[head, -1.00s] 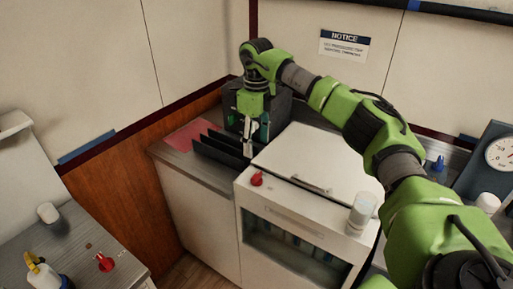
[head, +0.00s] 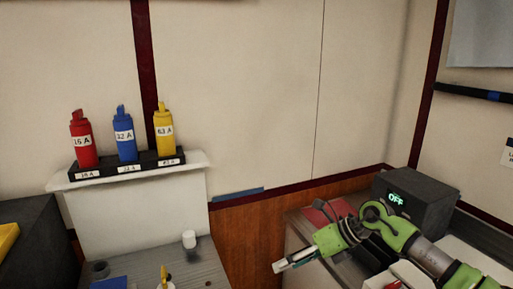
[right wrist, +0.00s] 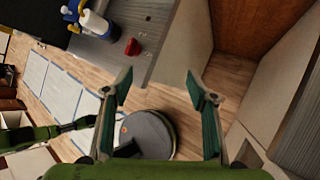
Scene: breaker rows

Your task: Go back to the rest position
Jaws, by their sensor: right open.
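My right gripper (head: 283,266) is low in the head view, left of the dark box with a green "OFF" display (head: 412,207) and apart from it. In the right wrist view its two fingers (right wrist: 157,84) are spread wide with nothing between them. The floor and a counter edge show beyond. A green arm part of mine shows at the left of that view, but I do not make out my left gripper there or in the head view.
Red (head: 84,140), blue (head: 125,136) and yellow (head: 163,132) breakers stand in a labelled black rack on the white ledge (head: 135,180). A grey counter (head: 205,270) with small items lies below. A red knob (right wrist: 132,47) shows on it in the wrist view.

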